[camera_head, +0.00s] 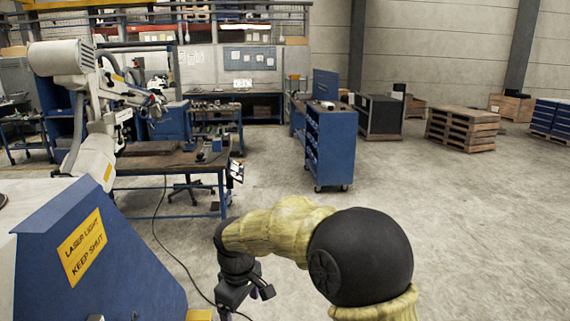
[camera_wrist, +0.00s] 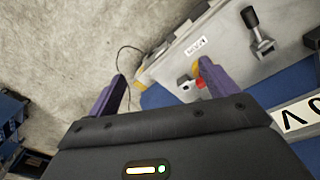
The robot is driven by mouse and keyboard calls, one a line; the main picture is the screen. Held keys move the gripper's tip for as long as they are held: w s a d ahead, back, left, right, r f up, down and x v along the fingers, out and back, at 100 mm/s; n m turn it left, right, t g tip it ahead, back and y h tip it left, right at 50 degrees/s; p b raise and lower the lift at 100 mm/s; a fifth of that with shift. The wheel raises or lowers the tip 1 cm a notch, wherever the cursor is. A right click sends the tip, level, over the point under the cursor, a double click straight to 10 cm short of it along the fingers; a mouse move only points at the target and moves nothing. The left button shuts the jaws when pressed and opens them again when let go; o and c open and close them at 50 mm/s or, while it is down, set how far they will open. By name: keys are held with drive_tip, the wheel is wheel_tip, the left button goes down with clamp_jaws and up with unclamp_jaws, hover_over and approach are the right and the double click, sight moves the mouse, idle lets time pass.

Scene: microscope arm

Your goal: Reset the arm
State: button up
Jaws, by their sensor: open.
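My gripper (camera_wrist: 160,88) is open and empty in the wrist view, its two purple fingers spread apart. Its right finger overlaps a grey control panel (camera_wrist: 180,62) in the picture; I cannot tell whether they touch. A red button (camera_wrist: 201,84) and a yellow part (camera_wrist: 195,68) show beside that finger, partly hidden by it. A lever with a black knob (camera_wrist: 250,17) stands on the panel at upper right. In the head view, a white jointed arm (camera_head: 95,85) stands at left. My gripper (camera_head: 240,296) hangs at the lower middle, pointing down.
A blue cabinet (camera_head: 90,240) with a yellow laser warning sign (camera_head: 82,247) is at lower left. A workbench (camera_head: 170,160) stands behind it, with a cable on the floor. A blue tool cart (camera_head: 330,145) and wooden pallets (camera_head: 462,128) are farther back. The floor at right is clear.

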drive_tip(key=s+d+f+m, duration=0.1)
drive_tip(key=s+d+m, duration=0.3)
drive_tip(key=d, duration=0.4)
drive_tip(key=s+d+f+m+t, duration=0.1)
drive_tip(key=s+d+m, duration=0.3)
drive_tip(key=d, duration=0.5)
drive_tip(key=s+d+f+m, duration=0.2)
drive_tip(key=s+d+m, duration=0.2)
drive_tip(key=s+d, duration=0.2)
drive_tip(key=shift+s+d+m+t, duration=0.3)
drive_tip(key=shift+s+d+m, duration=0.1)
drive_tip(key=shift+d, duration=0.8)
